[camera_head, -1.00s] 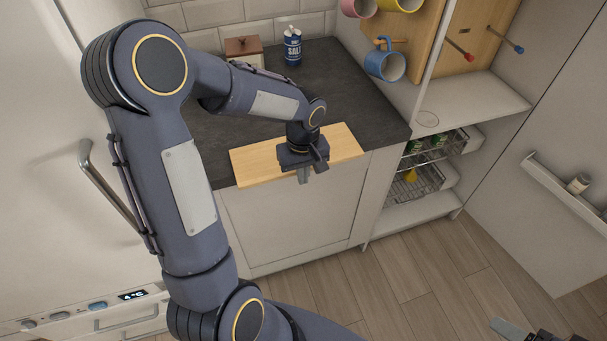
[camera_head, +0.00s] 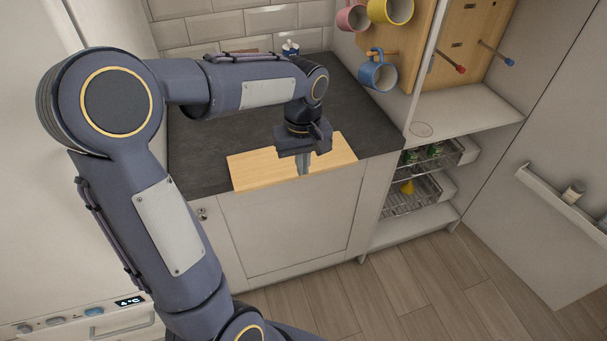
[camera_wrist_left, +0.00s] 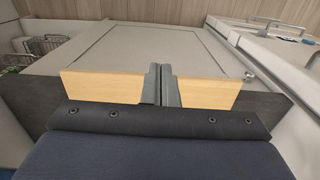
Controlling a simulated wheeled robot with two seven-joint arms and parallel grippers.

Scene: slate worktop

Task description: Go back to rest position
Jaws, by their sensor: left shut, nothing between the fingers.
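My left gripper (camera_head: 303,165) is in front of and above the wooden board (camera_head: 254,170), which lies at the front edge of the slate worktop (camera_head: 203,152). Its fingers are together with nothing between them. In the left wrist view my left gripper (camera_wrist_left: 160,86) shows its closed fingers in the middle, with the board (camera_wrist_left: 205,93) on both sides behind them. Whether the fingertips touch the board I cannot tell. My right gripper is not in view.
A blue mug (camera_head: 377,74), a pink mug (camera_head: 352,17) and a yellow mug (camera_head: 391,10) hang at the upper right. The salt container (camera_head: 290,48) stands at the back, mostly hidden by my arm. Wire baskets (camera_head: 410,196) sit in the shelves at right. The floor is clear.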

